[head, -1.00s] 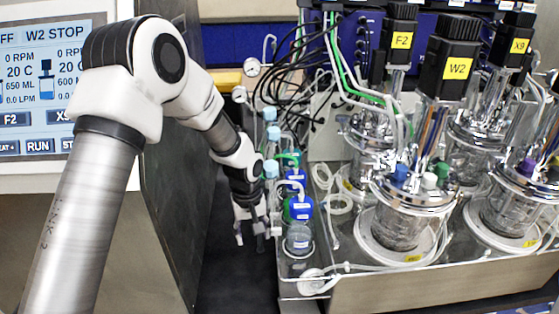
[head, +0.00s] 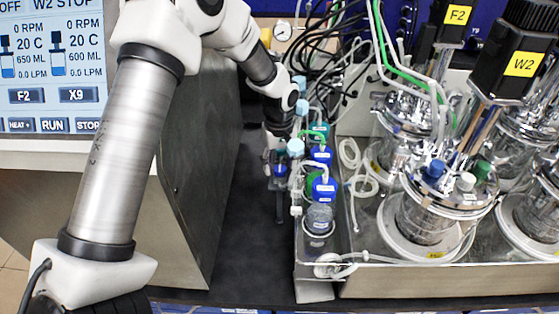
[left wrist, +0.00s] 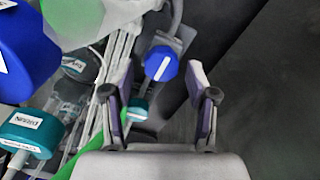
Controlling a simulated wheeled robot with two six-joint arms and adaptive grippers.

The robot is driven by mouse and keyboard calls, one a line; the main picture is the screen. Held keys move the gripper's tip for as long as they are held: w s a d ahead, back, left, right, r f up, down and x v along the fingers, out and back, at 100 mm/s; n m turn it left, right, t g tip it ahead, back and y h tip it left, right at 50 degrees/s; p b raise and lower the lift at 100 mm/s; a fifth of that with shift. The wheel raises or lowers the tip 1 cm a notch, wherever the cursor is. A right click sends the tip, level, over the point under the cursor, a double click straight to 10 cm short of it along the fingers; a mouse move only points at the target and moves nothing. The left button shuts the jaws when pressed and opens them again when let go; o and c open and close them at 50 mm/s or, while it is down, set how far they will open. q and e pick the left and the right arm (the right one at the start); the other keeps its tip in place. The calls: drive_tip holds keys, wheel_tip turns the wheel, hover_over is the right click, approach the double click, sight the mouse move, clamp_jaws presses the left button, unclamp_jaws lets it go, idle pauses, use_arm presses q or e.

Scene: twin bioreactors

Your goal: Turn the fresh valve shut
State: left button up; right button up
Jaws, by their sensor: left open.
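A round blue valve knob with a white line (left wrist: 162,65) shows in the left wrist view, on a grey bracket just past my fingertips. A smaller teal knob (left wrist: 138,109) sits lower, close to my left-hand finger. I read no label on either knob, so I cannot tell which is the fresh valve. My left gripper (left wrist: 163,88) is open, with its two fingers apart on either side of the blue knob's line; neither finger is seen gripping it. In the head view my left gripper (head: 277,160) is beside the bottle row, small and partly hidden. My right gripper is not in view.
Bottles with blue caps (head: 323,190) and tubing stand right of the gripper; a teal cap (left wrist: 25,135) is close on the left in the wrist view. Glass bioreactors (head: 440,210) stand further right. A dark cabinet (head: 200,160) is at left. Dark floor between is clear.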

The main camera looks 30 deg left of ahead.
use_arm(q)
drive_tip(key=shift+s+r, duration=0.1)
drive_tip(key=shift+s, duration=0.05)
drive_tip(key=shift+c, duration=0.7)
drive_tip(key=shift+s+d, duration=0.1)
drive_tip(key=shift+d, duration=0.05)
clamp_jaws()
drive_tip(key=m+p, duration=0.1)
drive_tip(key=m, duration=0.3)
drive_tip(key=shift+m+p, duration=0.3)
drive_tip(key=m+p, duration=0.1)
drive_tip(key=m, duration=0.3)
drive_tip(key=shift+d, duration=0.1)
drive_tip(key=m, duration=0.5)
drive_tip(key=shift+d+p, duration=0.1)
drive_tip(key=shift+p, duration=0.3)
drive_tip(key=shift+d+m, duration=0.1)
drive_tip(key=shift+m, duration=2.1)
